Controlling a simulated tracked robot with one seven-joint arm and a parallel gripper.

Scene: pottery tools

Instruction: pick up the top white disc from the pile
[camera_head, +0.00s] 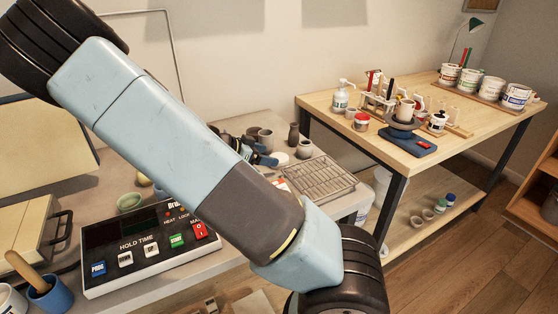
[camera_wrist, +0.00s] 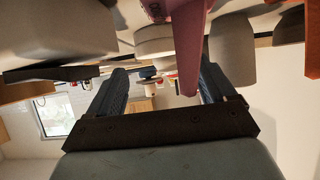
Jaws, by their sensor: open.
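A white disc pile (camera_head: 279,158) shows in the head view on the bench, just right of my gripper and partly hidden by my arm. In the wrist view, which looks upside down, pale round stacked shapes (camera_wrist: 153,40) that look like the pile appear beyond and between the fingers. My gripper (camera_wrist: 163,70) is open, with its two dark blue fingers apart and nothing held between them. In the head view my gripper (camera_head: 262,153) is small and mostly behind my arm. I cannot tell the exact gap between fingers and discs.
A mauve tapered piece (camera_wrist: 188,48) crosses the space between the fingers in the wrist view. A grey pot (camera_wrist: 233,48) stands beside it. In the head view, dark pots (camera_head: 294,134) stand behind, a wire rack (camera_head: 320,178) lies right, and a control box (camera_head: 140,245) sits in front.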

